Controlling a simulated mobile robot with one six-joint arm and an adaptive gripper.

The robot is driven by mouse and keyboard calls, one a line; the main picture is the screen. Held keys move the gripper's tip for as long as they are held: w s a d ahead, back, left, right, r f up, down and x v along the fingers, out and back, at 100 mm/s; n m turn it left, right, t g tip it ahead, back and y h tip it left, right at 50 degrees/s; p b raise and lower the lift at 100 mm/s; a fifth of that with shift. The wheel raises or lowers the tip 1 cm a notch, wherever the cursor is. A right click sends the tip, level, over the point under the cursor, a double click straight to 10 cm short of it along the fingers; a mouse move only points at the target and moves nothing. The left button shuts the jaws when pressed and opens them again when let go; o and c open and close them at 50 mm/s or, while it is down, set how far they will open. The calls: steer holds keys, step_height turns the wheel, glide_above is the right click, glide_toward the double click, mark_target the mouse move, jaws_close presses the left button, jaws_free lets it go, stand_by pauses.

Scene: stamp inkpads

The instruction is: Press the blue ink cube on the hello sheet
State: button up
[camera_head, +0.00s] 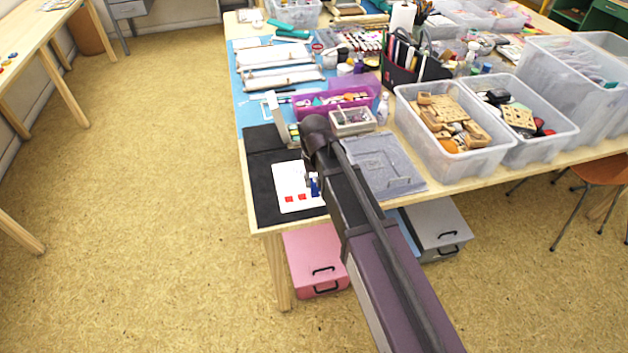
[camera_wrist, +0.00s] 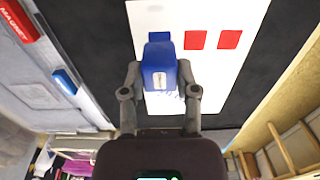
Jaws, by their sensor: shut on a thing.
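The blue ink cube (camera_wrist: 161,66), with a small pale label on its face, is held between the two fingers of my gripper (camera_wrist: 160,88) in the wrist view. The white sheet (camera_wrist: 200,14) lies on a dark mat behind it, with two red squares (camera_wrist: 228,39) to the cube's right. A blue patch shows at the cube's upper edge; I cannot tell whether it is cube or ink. In the head view, the sheet (camera_head: 288,180) is partly hidden by my arm, and a bit of blue shows at its right edge. Whether the cube touches the sheet is unclear.
The black mat (camera_head: 262,178) covers the table's near-left corner. A grey board (camera_head: 372,160) lies right of my arm. Clear bins (camera_head: 455,160) and a purple box (camera_head: 335,108) stand farther off. Red and blue bars (camera_wrist: 65,81) show at left in the wrist view.

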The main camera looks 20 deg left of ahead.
steer(key=shift+r+p, duration=1.9)
steer(key=shift+r, duration=0.2)
